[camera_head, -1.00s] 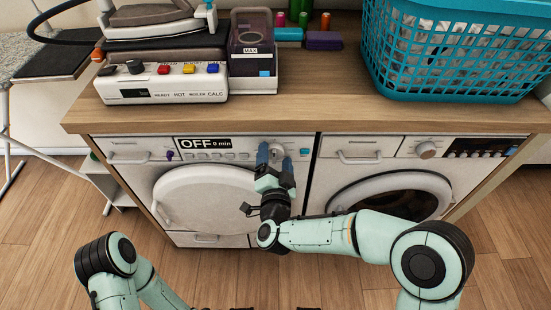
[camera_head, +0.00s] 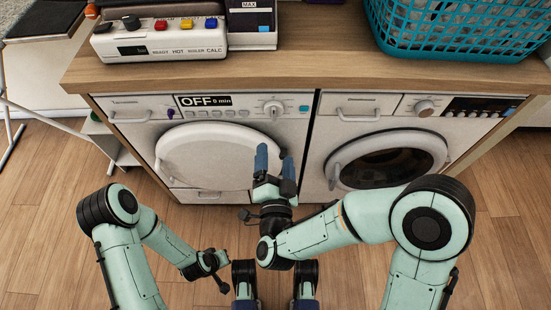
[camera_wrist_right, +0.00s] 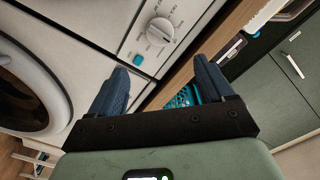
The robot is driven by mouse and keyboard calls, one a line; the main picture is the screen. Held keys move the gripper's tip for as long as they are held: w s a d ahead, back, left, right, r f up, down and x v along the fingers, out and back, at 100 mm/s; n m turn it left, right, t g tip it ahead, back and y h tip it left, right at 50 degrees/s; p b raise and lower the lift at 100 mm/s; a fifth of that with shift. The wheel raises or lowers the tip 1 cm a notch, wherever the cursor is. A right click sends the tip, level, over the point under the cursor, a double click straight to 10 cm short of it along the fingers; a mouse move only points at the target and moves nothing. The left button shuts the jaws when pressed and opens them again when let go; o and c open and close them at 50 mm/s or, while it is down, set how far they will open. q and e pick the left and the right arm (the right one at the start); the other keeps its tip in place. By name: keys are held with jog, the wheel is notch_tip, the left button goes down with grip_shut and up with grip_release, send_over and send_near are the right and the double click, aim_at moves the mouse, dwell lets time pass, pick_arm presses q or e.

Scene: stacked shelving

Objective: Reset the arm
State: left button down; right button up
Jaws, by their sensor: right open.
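My right gripper (camera_head: 275,162) is open and empty in the head view, its two dark blue fingers apart. It is in front of the left washing machine (camera_head: 207,187), overlapping the right edge of its round door (camera_head: 215,155). In the right wrist view the fingers (camera_wrist_right: 160,88) stand apart with nothing between them. The machine's white dial (camera_wrist_right: 160,32) is beyond them, and it shows in the head view (camera_head: 273,109) above the fingertips. My left arm is folded low at the left, its wrist (camera_head: 205,262) over the floor; its fingers cannot be made out.
A second washer (camera_head: 388,150) stands to the right. The wooden counter (camera_head: 320,55) above holds a white device with coloured buttons (camera_head: 160,42), a dark container (camera_head: 251,22) and a teal basket (camera_head: 455,35). Wooden floor (camera_head: 60,215) is open at the left.

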dwell(0.5)
